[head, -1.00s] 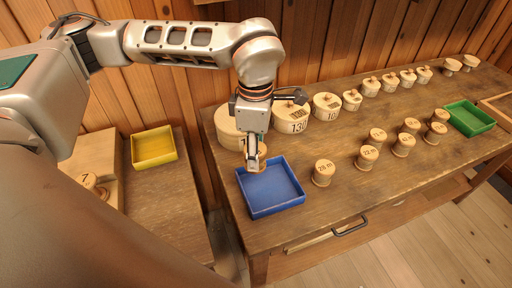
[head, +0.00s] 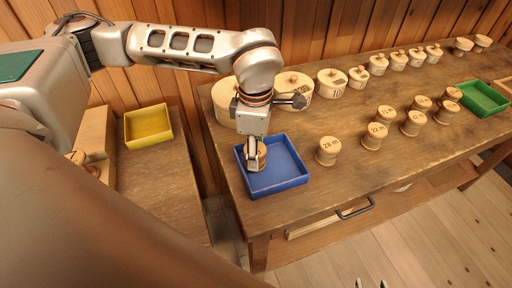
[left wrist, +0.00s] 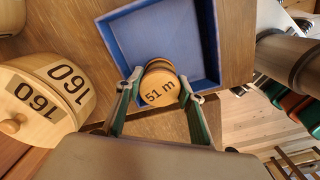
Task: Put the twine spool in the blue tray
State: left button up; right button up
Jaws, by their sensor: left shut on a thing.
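The blue tray (head: 282,185) stands at the left end of the long wooden table and is in the left wrist view (left wrist: 205,40) too. My left gripper (head: 256,157) is over the tray's back left part, pointing down. It is shut on a round wooden spool, the twine spool (left wrist: 161,88), marked 51 m on top. The spool is upright between the two fingers, at or just above the tray floor; I cannot tell if it touches. In the head view the fingers hide part of it. My right gripper (head: 371,284) shows only as two separated fingertips at the bottom edge.
Several other spools stand to the right, the nearest marked 28 m (head: 327,151). Lidded round boxes stand in a row behind, a large one marked 160 (left wrist: 45,95) close to the left gripper. A green tray (head: 482,100) is at the far right, a yellow tray (head: 148,127) on the left table.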

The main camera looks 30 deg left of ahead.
jog(key=shift+r, duration=0.15)
pick_arm(q)
jog(key=o, duration=1.2)
pick_arm(e)
jog(key=shift+w+r, duration=0.15)
jog(key=shift+f, duration=0.2)
pick_arm(q)
jog(key=shift+r, duration=0.15)
pick_arm(e)
jog(key=shift+r, duration=0.1)
pick_arm(q)
jog(key=shift+r+p, duration=1.35)
jog(key=shift+r, duration=0.75)
jog(key=shift+r+p, duration=1.25)
jog(key=shift+r, duration=1.05)
pick_arm(e)
jog(key=shift+w+r, duration=0.15)
jog(key=shift+r, duration=1.3)
jog(key=shift+w+r, duration=0.1)
jog(key=shift+r, duration=1.3)
